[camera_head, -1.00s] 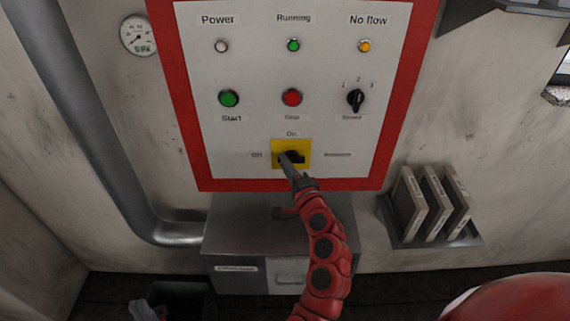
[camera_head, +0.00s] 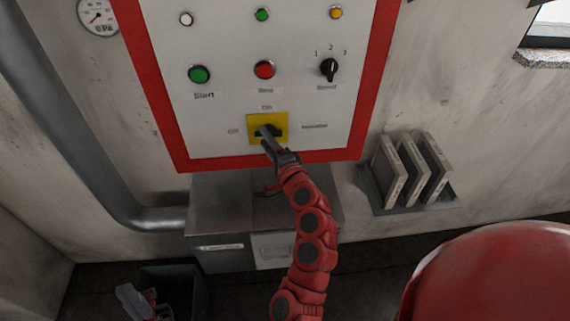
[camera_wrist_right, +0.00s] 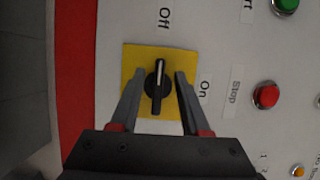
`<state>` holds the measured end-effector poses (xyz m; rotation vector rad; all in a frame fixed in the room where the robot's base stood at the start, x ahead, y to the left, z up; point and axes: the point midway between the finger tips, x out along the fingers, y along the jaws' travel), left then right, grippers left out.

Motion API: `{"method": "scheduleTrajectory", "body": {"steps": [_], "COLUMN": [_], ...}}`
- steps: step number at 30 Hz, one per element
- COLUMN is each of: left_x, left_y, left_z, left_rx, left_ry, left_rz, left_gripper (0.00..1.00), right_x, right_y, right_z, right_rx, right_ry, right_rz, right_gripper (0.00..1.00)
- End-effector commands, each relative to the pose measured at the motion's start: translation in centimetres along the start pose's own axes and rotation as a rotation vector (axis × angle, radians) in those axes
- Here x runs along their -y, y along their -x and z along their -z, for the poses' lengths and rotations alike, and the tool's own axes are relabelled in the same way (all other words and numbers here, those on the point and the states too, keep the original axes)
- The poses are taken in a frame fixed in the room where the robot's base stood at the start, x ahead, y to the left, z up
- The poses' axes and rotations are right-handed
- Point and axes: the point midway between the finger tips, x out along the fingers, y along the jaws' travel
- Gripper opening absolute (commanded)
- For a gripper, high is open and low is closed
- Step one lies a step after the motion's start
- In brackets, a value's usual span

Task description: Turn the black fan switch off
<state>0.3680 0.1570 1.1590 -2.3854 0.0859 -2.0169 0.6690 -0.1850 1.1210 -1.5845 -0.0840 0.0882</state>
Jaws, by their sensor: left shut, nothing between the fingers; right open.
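The black fan switch (camera_wrist_right: 157,88) is a knob on a yellow plate (camera_wrist_right: 188,60) low on the control panel. In the right wrist view its white mark points at the label Off. The plate also shows in the head view (camera_head: 282,120), with the knob lying sideways and partly hidden by my right gripper (camera_head: 267,136). My right gripper is open, with one finger on each side of the knob; in the right wrist view (camera_wrist_right: 159,79) gaps show between fingers and knob. My left gripper (camera_head: 128,296) is shut and empty, low at the left.
The red-framed panel (camera_head: 217,110) also holds a green button (camera_head: 199,74), a red button (camera_head: 264,69), a speed knob (camera_head: 329,68) and lamps. Below are a grey metal box (camera_head: 220,210) and a dark bin (camera_head: 190,285). A rack (camera_head: 420,203) with plates hangs at right.

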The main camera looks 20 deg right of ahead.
Motion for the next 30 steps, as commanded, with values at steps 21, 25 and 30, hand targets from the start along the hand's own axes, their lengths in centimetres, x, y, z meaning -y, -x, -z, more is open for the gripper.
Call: {"method": "scheduleTrajectory", "body": {"steps": [21, 25, 30], "left_x": [0.3, 0.3, 0.3], "left_y": [-5.2, -6.0, -6.4], "left_z": [0.9, 1.0, 1.1], "left_rx": [0.000, 0.000, 0.000], "left_ry": [0.000, 0.000, 0.000], "left_rz": [0.000, 0.000, 0.000], "left_gripper": [0.00, 0.00, 0.00], "right_x": [0.2, 0.0, -0.1], "right_y": [13.1, 14.8, 16.0], "right_z": [0.3, 0.4, 0.3], "right_rx": [-0.004, -0.006, -0.003], "right_ry": [0.000, 0.000, 0.000], "right_rz": [-0.012, -0.009, -0.006], "right_gripper": [0.46, 0.46, 0.46]}}
